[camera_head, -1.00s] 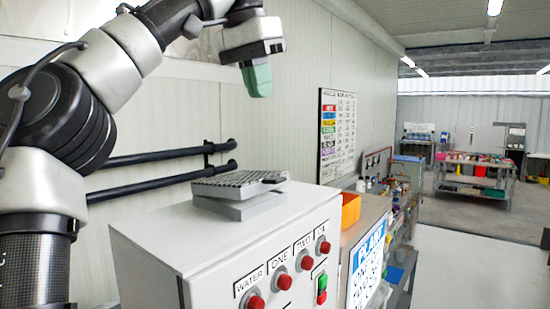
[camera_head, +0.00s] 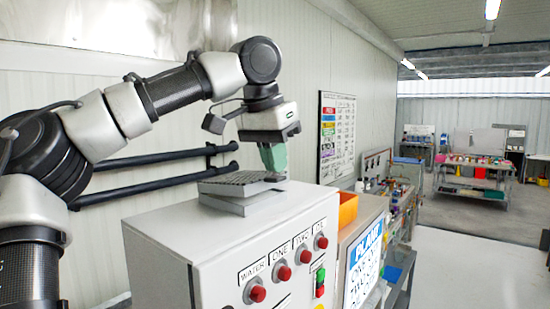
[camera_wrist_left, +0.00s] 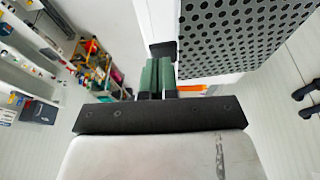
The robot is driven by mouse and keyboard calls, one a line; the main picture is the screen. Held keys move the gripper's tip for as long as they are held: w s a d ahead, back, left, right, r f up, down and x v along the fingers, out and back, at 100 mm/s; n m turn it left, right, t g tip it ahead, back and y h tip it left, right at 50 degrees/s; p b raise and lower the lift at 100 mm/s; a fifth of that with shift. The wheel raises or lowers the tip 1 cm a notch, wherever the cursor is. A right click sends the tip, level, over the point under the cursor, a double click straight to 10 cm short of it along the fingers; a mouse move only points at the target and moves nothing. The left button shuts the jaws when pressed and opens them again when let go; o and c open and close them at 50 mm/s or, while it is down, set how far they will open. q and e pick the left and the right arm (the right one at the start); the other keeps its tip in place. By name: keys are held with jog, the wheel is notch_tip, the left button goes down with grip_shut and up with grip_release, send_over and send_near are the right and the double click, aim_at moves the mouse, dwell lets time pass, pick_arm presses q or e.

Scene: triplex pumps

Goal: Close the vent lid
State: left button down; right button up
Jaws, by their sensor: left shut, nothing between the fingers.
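The vent lid (camera_head: 236,184) is a grey perforated plate on top of the vent's grey base (camera_head: 243,204), which sits on the white control cabinet. In the head view the lid looks slightly tilted, with a gap above the base at one side. My left gripper (camera_head: 277,172) has green fingers, shut and empty, pointing down at the lid's right end; I cannot tell whether they touch it. In the left wrist view the fingers (camera_wrist_left: 157,75) are together beside a corner of the perforated lid (camera_wrist_left: 240,35). My right gripper is not in view.
The white cabinet (camera_head: 175,235) has red buttons on its front. An orange bin (camera_head: 347,210) stands right of it. Black pipes (camera_head: 150,180) run along the wall behind. The air above the cabinet is otherwise free.

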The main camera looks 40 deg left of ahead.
pick_arm(q)
jog(key=shift+w+a+f, duration=0.1)
jog(key=shift+a+f, duration=0.05)
jog(key=shift+f, duration=0.2)
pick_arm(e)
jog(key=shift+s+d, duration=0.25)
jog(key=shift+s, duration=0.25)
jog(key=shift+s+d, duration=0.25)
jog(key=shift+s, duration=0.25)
pick_arm(q)
jog(key=shift+d+f, duration=0.2)
jog(key=shift+f, duration=0.3)
jog(key=shift+d+f, duration=0.15)
jog(key=shift+f, duration=0.35)
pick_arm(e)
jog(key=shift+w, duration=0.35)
